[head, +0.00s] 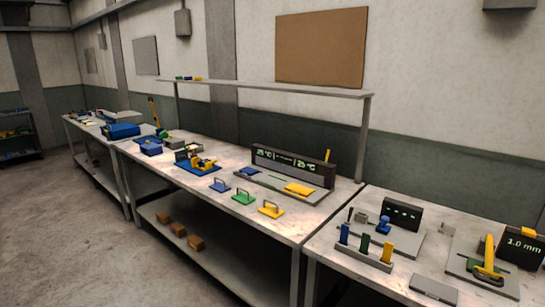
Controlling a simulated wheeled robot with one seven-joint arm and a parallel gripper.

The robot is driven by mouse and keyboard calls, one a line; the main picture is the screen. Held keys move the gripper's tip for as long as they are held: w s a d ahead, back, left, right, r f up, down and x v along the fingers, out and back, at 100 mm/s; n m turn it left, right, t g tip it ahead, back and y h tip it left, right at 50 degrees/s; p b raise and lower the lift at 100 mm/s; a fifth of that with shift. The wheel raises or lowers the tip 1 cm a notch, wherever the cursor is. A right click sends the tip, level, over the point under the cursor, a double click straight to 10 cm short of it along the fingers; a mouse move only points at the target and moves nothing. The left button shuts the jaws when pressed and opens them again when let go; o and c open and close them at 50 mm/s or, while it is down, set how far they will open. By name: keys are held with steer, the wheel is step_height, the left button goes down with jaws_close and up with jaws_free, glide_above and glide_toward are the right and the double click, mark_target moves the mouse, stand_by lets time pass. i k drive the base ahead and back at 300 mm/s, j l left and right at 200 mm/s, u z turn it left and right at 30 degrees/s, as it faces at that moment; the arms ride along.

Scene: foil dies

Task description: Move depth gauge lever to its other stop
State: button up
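A black display block (521,248) reading "1.0 mm" stands at the right edge of the head view, on the right-hand bench. In front of it is a grey plate (502,291) with a yellow lever-like bar (489,254) that rises steeply from a yellow foot. I take this to be the depth gauge and its lever, but no label names it. Its stops are too small to tell apart. A small yellow piece sits on top of the display block. My gripper is not in view.
On the same bench, a grey rack (362,258) holds blue, green and yellow upright pieces, and a flat grey plate (433,290) lies at the front. The long middle bench (290,221) carries handled blocks and a digital display unit (293,168). Open floor (75,240) lies at left.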

mark_target(488, 263)
steer(key=z, duration=1.35)
